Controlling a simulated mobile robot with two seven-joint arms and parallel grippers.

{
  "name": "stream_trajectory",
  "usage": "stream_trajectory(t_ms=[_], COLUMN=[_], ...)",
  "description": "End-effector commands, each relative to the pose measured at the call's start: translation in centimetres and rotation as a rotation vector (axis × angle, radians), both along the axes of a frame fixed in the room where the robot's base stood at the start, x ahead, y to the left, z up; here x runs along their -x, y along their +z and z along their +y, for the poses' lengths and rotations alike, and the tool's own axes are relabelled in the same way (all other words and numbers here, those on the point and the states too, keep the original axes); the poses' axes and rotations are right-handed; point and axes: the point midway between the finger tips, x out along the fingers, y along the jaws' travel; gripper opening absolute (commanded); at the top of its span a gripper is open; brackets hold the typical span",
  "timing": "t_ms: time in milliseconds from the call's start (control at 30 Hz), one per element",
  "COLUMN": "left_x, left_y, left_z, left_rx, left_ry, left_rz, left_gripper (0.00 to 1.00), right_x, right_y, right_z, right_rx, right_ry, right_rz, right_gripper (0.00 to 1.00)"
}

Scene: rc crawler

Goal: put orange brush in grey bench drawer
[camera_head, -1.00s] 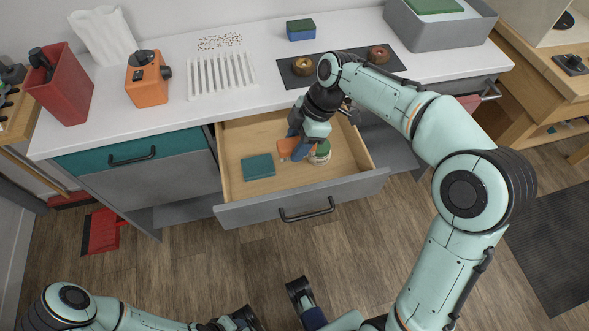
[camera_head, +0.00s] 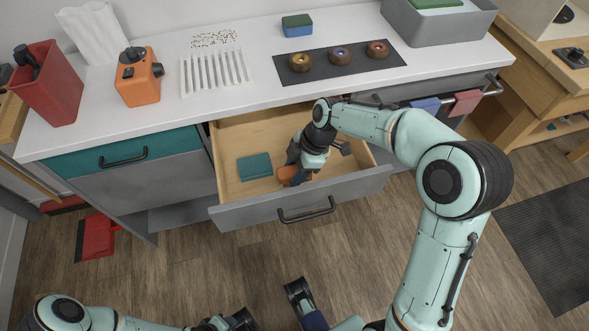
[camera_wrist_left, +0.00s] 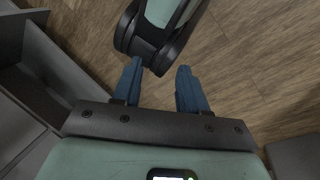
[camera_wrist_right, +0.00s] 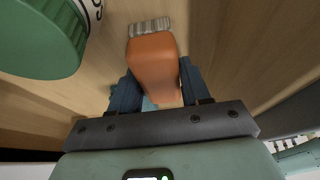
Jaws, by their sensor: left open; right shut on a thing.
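The orange brush (camera_wrist_right: 155,62), with its grey bristles, is between the fingers of my right gripper (camera_wrist_right: 153,88) in the right wrist view. My right gripper (camera_head: 297,172) is shut on it, inside the open drawer (camera_head: 298,209) of the grey bench. The brush shows as a small orange patch (camera_head: 286,175) in the head view, low over the drawer floor. Whether it touches the floor I cannot tell. My left gripper (camera_wrist_left: 160,88) is open and empty over the wood floor.
A teal block (camera_head: 254,166) lies in the drawer, left of the brush. A green-lidded jar (camera_wrist_right: 45,35) stands beside the brush in the right wrist view. The countertop (camera_head: 190,110) bears a white slatted rack, an orange device, a red bin and a dark mat with rings.

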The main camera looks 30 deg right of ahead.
Motion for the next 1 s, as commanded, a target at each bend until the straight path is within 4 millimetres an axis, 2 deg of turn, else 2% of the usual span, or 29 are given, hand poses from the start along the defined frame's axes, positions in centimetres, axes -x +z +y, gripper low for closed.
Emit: stream_trajectory(t_ms=[233, 267, 333, 600, 733, 867, 1000], left_x=[-0.3, -0.3, -0.3, -0.3, 0.1, 0.7, 1.8], left_y=[-0.3, -0.3, -0.2, -0.2, 0.2, 0.8, 1.7], left_z=[0.1, 0.2, 0.1, 0.1, -0.1, -0.4, -0.9], left_rx=[-0.003, -0.004, -0.004, -0.003, 0.002, 0.010, 0.023], left_ry=[0.003, 0.004, 0.004, 0.003, -0.001, -0.008, -0.020], left_rz=[-0.007, -0.009, -0.009, -0.007, 0.004, 0.020, 0.048], left_gripper=[0.43, 0.43, 0.43, 0.43, 0.43, 0.43, 0.43], right_x=[0.0, 0.0, 0.0, 0.0, 0.0, 0.1, 0.4], right_y=[-0.3, -0.3, -0.3, -0.2, 0.4, 2.4, 5.4], right_z=[0.0, 0.0, 0.0, 0.0, -0.1, -0.9, -2.1], right_rx=[0.000, 0.000, 0.000, 0.000, 0.000, 0.002, 0.002], right_ry=[0.000, 0.000, 0.000, 0.000, -0.001, -0.002, -0.003], right_rz=[0.000, 0.000, 0.000, 0.000, -0.002, -0.004, -0.005], right_gripper=[0.16, 0.50, 0.72, 0.72, 0.72, 0.72, 0.72])
